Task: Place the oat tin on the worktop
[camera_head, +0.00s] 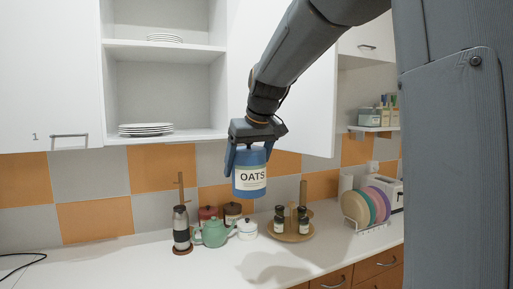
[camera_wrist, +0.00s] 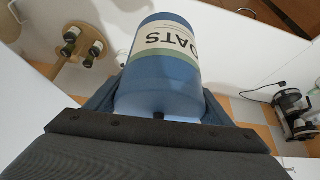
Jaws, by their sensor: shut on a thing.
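The oat tin (camera_head: 250,181) is a blue cylinder with a white and green label reading OATS. My gripper (camera_head: 249,152) is shut on its upper part and holds it upright in the air, in front of the tiled wall. The tin also fills the middle of the wrist view (camera_wrist: 162,75), between the fingers. The white worktop (camera_head: 215,268) lies below the tin, with a clear gap between them. A soft shadow falls on the worktop under the tin.
A green teapot (camera_head: 213,233), a dark-and-silver grinder-like item (camera_head: 181,229), a white lidded pot (camera_head: 247,229) and a round wooden stand (camera_head: 290,234) with jars line the back. A plate rack (camera_head: 370,208) stands at right. The worktop's front is bare. An open wall cupboard (camera_head: 165,90) hangs above.

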